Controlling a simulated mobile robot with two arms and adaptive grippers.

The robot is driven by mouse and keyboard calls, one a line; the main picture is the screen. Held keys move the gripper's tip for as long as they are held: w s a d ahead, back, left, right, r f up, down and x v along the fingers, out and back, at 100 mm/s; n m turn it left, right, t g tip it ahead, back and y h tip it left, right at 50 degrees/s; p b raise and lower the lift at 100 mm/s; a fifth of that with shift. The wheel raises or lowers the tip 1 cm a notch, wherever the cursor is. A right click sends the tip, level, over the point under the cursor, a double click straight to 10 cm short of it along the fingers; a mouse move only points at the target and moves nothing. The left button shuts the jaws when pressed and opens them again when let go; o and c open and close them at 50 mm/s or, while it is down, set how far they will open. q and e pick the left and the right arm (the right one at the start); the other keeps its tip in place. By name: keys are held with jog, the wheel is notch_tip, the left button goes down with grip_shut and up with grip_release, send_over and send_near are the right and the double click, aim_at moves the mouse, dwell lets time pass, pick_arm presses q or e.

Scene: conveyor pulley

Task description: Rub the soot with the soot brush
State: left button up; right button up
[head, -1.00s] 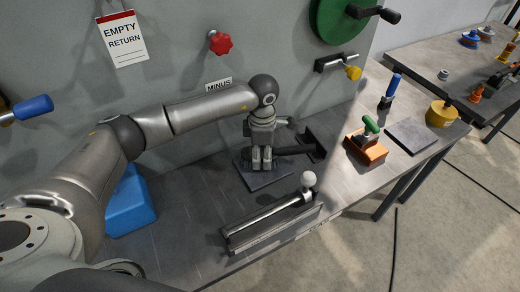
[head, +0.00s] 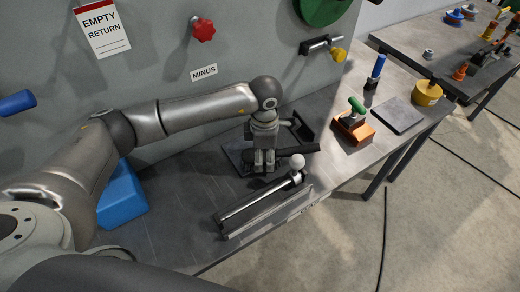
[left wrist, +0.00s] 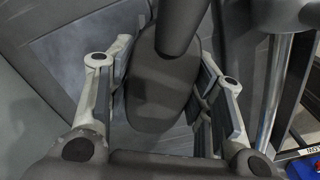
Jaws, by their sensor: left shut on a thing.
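My left gripper (head: 265,162) points down over a dark grey square plate (head: 234,152) on the bench. It is shut on a dark bar-shaped thing, likely the soot brush (head: 298,148), whose end sticks out to the right. In the left wrist view the dark brush (left wrist: 160,92) lies between the two fingers, and the plate (left wrist: 75,60) shows beyond them. I cannot tell whether the brush touches the plate. I cannot make out the soot as a separate patch; the gripper and brush hide part of the plate. My right gripper is not in view.
A black block (head: 303,128) is behind. An orange block with green handle (head: 353,123), another plate (head: 402,115) and a yellow pot (head: 428,93) stand right. A blue block (head: 121,196) is left.

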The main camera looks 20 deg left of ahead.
aim_at(251, 148)
pick_arm(q)
jog(key=shift+s+a, duration=0.6)
jog(key=shift+s, duration=0.3)
jog(key=shift+w+a+b, duration=0.5)
jog(key=shift+w+a, duration=0.35)
jog(key=shift+a, duration=0.05)
jog(key=shift+w+a+r, duration=0.1)
jog(key=shift+w+a, duration=0.3)
jog(key=shift+a, duration=0.15)
jog(key=shift+w+a+f+b, duration=0.2)
jog(key=shift+w+a+b, duration=0.75)
jog(key=shift+a+b, duration=0.25)
jog(key=shift+w+a+r+b, duration=0.1)
jog(key=shift+w+a+b, duration=0.35)
jog(key=shift+w+a, duration=0.3)
jog(key=shift+w+a+r+b, duration=0.1)
jog(key=shift+w+a+b, duration=0.4)
jog(key=shift+a, duration=0.4)
